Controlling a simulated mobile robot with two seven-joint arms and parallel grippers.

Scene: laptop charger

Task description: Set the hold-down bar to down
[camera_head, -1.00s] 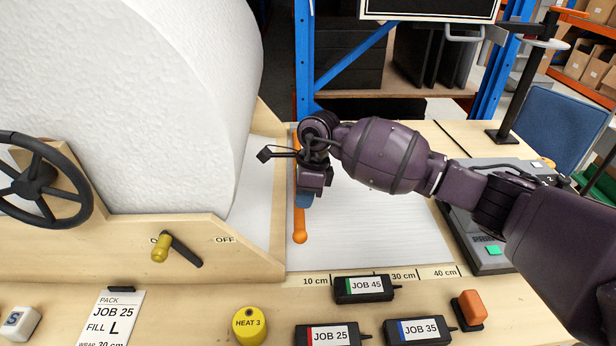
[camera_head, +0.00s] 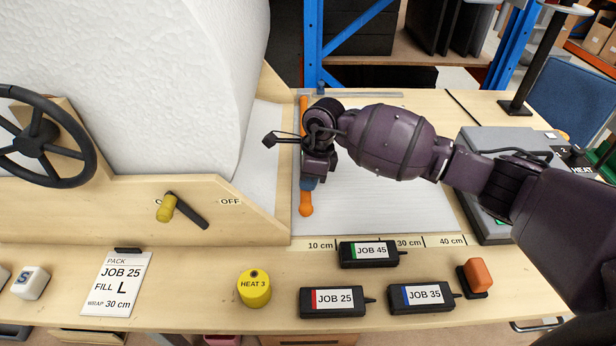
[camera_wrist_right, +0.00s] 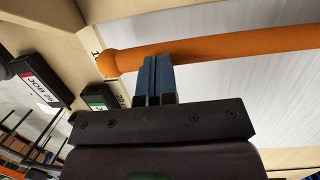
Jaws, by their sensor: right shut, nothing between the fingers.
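The hold-down bar is an orange rod (camera_head: 305,203) with a rounded near end, lying along the left edge of the white sheet (camera_head: 400,212). My right gripper (camera_head: 309,184) is over the bar near its rounded end and hides part of it. In the right wrist view the orange bar (camera_wrist_right: 220,47) runs across the top, and the blue fingers of my right gripper (camera_wrist_right: 156,62) are shut together with nothing between them. Their tips reach the bar's edge; whether they press on it I cannot tell. My left gripper is not in view.
A large white roll (camera_head: 130,90) stands left behind a wooden panel. A black lever with a yellow knob (camera_head: 167,208) is on that panel. Black chargers (camera_head: 335,301), a yellow HEAT 3 cylinder (camera_head: 254,288) and an orange switch (camera_head: 477,274) sit at the front. A grey sealer (camera_head: 490,140) stands right.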

